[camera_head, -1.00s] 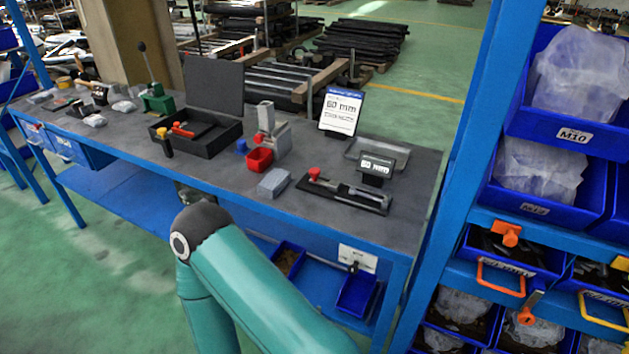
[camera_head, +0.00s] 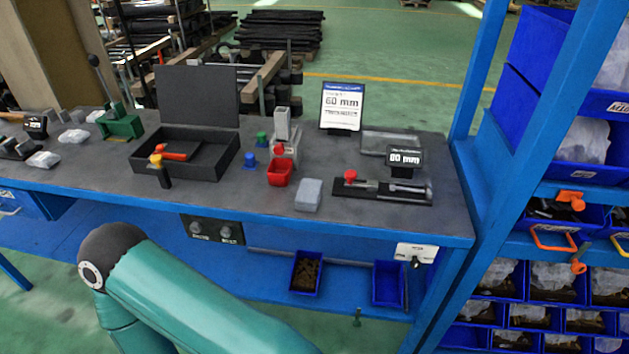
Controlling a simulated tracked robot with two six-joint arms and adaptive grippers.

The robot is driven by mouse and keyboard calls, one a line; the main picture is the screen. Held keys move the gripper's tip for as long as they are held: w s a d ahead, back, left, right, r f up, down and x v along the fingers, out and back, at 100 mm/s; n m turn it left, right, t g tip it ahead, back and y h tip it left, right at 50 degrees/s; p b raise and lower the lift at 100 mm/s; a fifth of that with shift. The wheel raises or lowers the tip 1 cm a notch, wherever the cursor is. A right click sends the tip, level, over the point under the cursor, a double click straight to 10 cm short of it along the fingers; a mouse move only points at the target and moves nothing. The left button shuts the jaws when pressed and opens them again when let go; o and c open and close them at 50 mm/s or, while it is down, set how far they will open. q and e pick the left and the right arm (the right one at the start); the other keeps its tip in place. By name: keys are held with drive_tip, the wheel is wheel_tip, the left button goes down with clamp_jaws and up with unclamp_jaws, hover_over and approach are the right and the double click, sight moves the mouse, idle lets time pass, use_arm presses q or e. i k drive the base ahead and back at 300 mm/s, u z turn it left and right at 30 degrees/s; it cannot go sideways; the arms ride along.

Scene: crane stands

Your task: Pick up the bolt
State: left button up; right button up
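I cannot clearly make out a separate bolt. A bright metal piece (camera_head: 408,188), perhaps a bolt, lies at the right end of a black fixture (camera_head: 385,197) with a red knob, on the workbench (camera_head: 255,205). A small dark green upright piece (camera_head: 357,317) shows low under the bench; it is too small to identify. One teal arm of mine crosses the lower left of the view, its dark elbow in front of the bench. Neither of my grippers shows.
The bench also holds a "60 mm" sign (camera_head: 342,107), a small "60 mm" display (camera_head: 404,158), a red cup (camera_head: 280,172), a grey block (camera_head: 308,194) and an open black case (camera_head: 198,98). Blue bins (camera_head: 306,272) sit below. A blue rack post (camera_head: 520,150) stands right.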

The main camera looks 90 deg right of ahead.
sight(392, 187)
drive_tip(key=u, duration=0.1)
drive_tip(key=i, duration=0.2)
drive_tip(key=z, duration=2.9)
drive_tip(key=i, duration=0.5)
drive_tip(key=u, duration=0.2)
drive_tip(key=k, duration=0.5)
drive_tip(key=z, duration=0.35)
drive_tip(key=i, duration=0.35)
drive_tip(key=u, duration=0.3)
